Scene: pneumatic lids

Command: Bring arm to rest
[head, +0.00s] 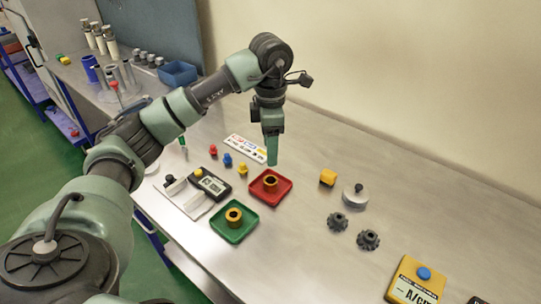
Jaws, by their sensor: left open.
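My left arm comes in from the left and reaches over the metal workbench (310,255). My left gripper (272,160) points down, above and just behind the red tray (285,194) as seen in the head view. It is open, and I see nothing held in it. The red tray holds a yellow ring-shaped part with a dark centre (270,183). A green tray (245,233) in front of it holds a similar yellow part (234,215). My right gripper is not in view.
Small red (213,150), blue (227,160) and yellow (242,168) pieces stand left of the gripper. A dark meter (213,186), two dark gears (337,222), a yellow block (327,177) and a yellow box (414,280) are on the bench. The right-hand back is clear up to the wall.

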